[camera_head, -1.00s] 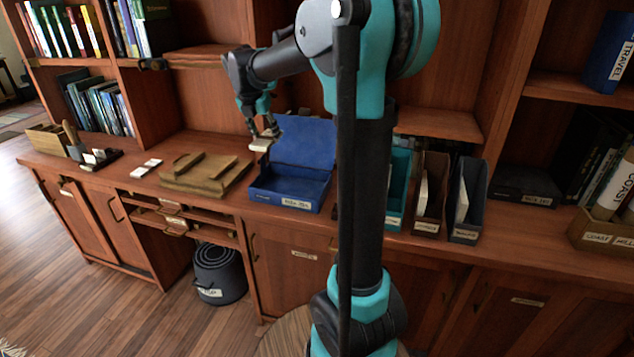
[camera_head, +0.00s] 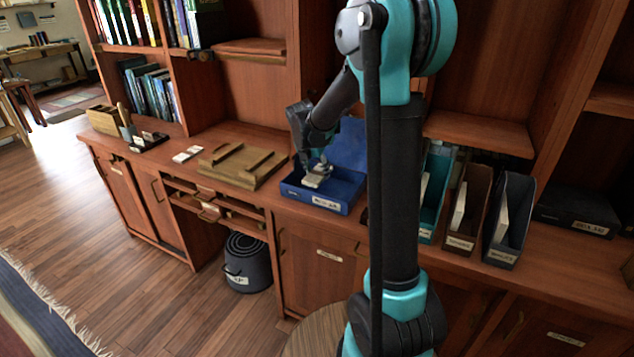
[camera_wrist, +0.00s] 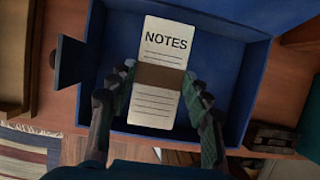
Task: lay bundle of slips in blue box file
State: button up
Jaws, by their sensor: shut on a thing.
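The blue box file (camera_head: 341,204) stands open on the desk, its lid raised at the back. It also shows in the wrist view (camera_wrist: 245,62). The bundle of slips (camera_head: 314,181) is a pale stack marked NOTES with a brown band; in the wrist view the bundle (camera_wrist: 160,105) lies over the inside of the box. My gripper (camera_head: 318,172) is inside the box's outline, its fingers on both sides of the bundle, shut on it at the band. I cannot tell whether the bundle touches the box floor.
A wooden board with raised strips (camera_head: 243,165) lies left of the box. Upright files in teal (camera_head: 433,190), brown (camera_head: 467,212) and dark grey (camera_head: 510,222) stand to the right. A small white card stack (camera_head: 187,154) lies farther left.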

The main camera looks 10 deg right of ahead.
jog(key=shift+f, duration=2.4)
jog(key=o, duration=1.2)
jog(key=shift+c, duration=0.2)
